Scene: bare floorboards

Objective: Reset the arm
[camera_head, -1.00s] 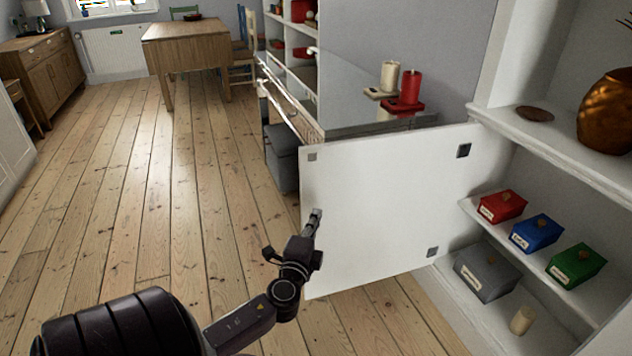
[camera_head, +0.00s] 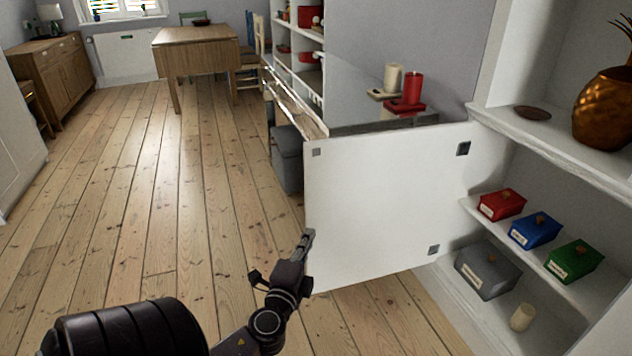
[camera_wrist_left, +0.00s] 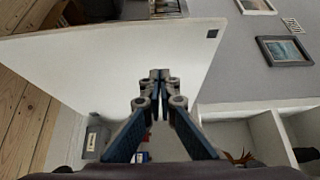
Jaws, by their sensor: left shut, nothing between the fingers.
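My left arm comes in at the bottom left of the head view. Its gripper (camera_head: 308,240) is beside the lower left edge of the open white cabinet door (camera_head: 385,205); I cannot tell whether it touches the door. In the left wrist view the two fingers of the gripper (camera_wrist_left: 159,75) meet at their tips, shut and empty, with the white door (camera_wrist_left: 115,65) behind them. My right gripper is not in view.
Open shelves at the right hold a red box (camera_head: 502,204), a blue box (camera_head: 535,230), a green box (camera_head: 573,260), a grey box (camera_head: 487,270) and a pale candle (camera_head: 522,317). Candles stand behind the door. The floorboards (camera_head: 150,210) at the left are clear.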

